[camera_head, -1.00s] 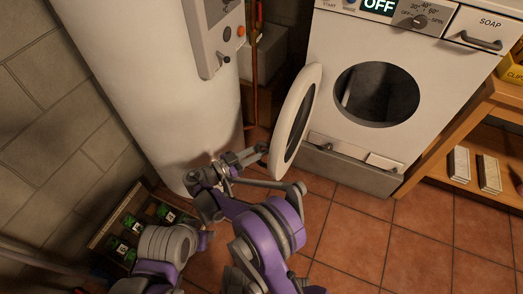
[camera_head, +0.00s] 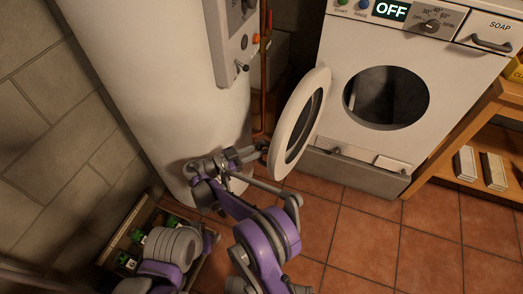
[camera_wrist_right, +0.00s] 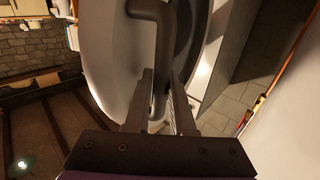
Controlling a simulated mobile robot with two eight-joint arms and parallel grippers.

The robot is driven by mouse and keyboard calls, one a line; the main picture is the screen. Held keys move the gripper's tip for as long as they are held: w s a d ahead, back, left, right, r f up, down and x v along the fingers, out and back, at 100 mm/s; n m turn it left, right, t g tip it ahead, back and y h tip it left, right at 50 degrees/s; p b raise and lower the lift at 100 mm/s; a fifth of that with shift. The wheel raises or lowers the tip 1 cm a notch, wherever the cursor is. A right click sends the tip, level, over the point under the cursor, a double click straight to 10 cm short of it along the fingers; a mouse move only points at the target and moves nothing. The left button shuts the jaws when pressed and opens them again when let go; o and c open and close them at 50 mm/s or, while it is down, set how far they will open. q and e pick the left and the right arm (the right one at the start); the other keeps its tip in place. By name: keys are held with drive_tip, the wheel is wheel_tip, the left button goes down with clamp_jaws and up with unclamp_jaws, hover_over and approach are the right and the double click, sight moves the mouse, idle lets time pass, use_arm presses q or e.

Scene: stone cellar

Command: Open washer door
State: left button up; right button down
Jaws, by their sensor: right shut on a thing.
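The white washer (camera_head: 350,115) stands at the right with its round drum opening (camera_head: 387,97) uncovered. Its round white door (camera_head: 284,125) stands open to the left of the opening, its dark inner face toward the drum. My right gripper (camera_head: 262,148) is at the door's outer edge, low on its left side. In the right wrist view my right gripper (camera_wrist_right: 161,98) is shut on the door's dark curved handle (camera_wrist_right: 162,50), which passes between its two fingers. My left arm shows at the lower left of the head view, but its fingertips do not show.
A tall white cylindrical tank (camera_head: 160,80) with a control box (camera_head: 236,45) stands close behind my right arm. A crate (camera_head: 118,240) with green-labelled items sits at the lower left. A wooden shelf (camera_head: 470,125) is right of the washer. The tiled floor (camera_head: 350,235) before the washer is clear.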

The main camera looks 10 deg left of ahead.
use_arm(q)
drive_tip(key=shift+a, duration=0.15)
use_arm(e)
drive_tip(key=shift+a+f, duration=0.1)
drive_tip(key=shift+a, duration=0.1)
drive_tip(key=c, duration=0.8)
unclamp_jaws()
drive_tip(key=shift+o, duration=0.2)
